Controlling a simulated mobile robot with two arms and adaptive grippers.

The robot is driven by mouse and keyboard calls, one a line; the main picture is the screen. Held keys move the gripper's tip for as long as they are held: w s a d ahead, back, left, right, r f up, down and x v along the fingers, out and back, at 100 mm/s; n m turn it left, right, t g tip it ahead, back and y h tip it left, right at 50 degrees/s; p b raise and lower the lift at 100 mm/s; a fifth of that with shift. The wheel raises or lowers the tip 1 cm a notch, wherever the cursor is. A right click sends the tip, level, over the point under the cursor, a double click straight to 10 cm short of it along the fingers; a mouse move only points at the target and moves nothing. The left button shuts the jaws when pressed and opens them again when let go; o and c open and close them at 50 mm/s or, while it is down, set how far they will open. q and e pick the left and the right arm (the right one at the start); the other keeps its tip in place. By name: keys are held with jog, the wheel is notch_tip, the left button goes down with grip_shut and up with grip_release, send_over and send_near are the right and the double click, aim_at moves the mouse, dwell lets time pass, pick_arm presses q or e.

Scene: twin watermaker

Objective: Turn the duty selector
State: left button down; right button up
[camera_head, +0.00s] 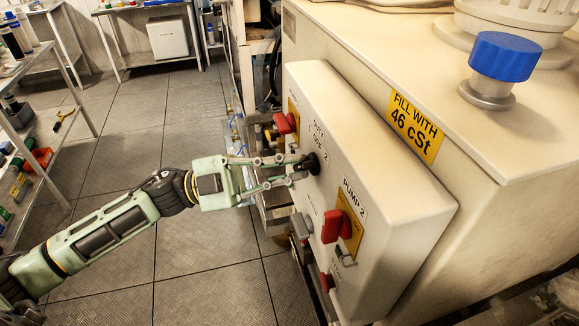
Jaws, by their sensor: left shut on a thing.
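The duty selector (313,163) is a small black knob on the front of a cream control box (385,185). My left gripper (300,168) comes in from the left and its fingers are shut on the knob. The fingertips hide part of the knob, so its pointing direction cannot be read. The lettering above it is partly legible. My right gripper is not in view.
A red rotary switch (286,123) sits above the knob, and another red switch (337,226) on a yellow plate sits below, by the "PUMP 2" label (353,197). A blue-capped filler (504,58) stands on the tank top. Shelves (40,130) line the left; open floor lies between.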

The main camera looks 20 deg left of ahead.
pick_arm(q)
jog(key=c, duration=1.8)
grip_release()
jog(key=v, duration=1.2)
